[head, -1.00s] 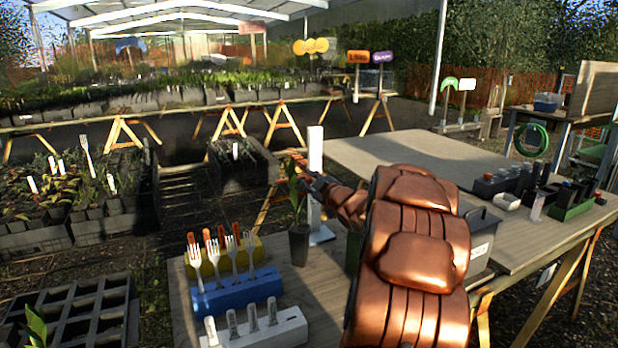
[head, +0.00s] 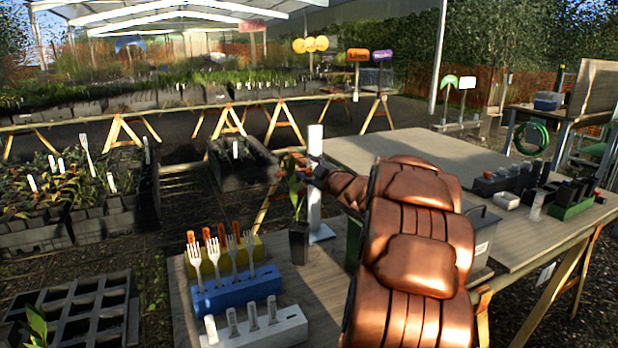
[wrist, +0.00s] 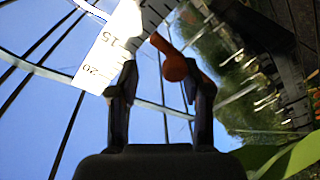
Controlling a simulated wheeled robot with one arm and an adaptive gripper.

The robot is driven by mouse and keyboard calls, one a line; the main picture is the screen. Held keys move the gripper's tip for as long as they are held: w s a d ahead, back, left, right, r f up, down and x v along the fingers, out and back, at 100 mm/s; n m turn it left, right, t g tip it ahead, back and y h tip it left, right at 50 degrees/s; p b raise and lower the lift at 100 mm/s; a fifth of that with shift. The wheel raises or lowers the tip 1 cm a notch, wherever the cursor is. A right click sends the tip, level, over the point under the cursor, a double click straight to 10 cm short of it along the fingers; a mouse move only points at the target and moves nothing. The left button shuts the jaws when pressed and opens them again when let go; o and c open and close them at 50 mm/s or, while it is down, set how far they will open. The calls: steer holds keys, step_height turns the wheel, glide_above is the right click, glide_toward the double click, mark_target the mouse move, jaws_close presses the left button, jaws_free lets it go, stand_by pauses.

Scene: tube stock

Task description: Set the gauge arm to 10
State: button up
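The gauge is a white upright post (head: 316,141) on a white base (head: 321,234) on the wooden table. In the wrist view its scale (wrist: 108,62) shows 15 and 20, tilted. The orange gauge arm (wrist: 173,66) ends in a round knob between my fingertips. My gripper (wrist: 160,72) is open around the knob; the right finger is close to or touching it, and a gap shows on the left. In the head view my gripper (head: 304,168) is beside the post, small and partly hidden by leaves. The arm's exact reading is not clear.
A potted plant (head: 299,243) stands just in front of the gauge. A blue rack (head: 236,293) with forks and a white rack (head: 255,328) with labels stand front left. A grey box (head: 482,236) is partly behind my arm. The table's back middle (head: 400,150) is clear.

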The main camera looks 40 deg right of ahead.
step_height(320, 180, up, 7)
stand_by(0.3)
steer(key=shift+s, duration=0.1)
steer(key=p+v, duration=0.1)
steer(key=v, duration=0.8)
stand_by(1.0)
steer(key=shift+w+a, duration=0.1)
steer(key=shift+w, duration=0.2)
stand_by(0.5)
steer(key=shift+w+f, duration=0.45)
steer(key=shift+f, duration=0.4)
glide_above(309, 171)
steer(key=shift+w, duration=0.15)
stand_by(0.3)
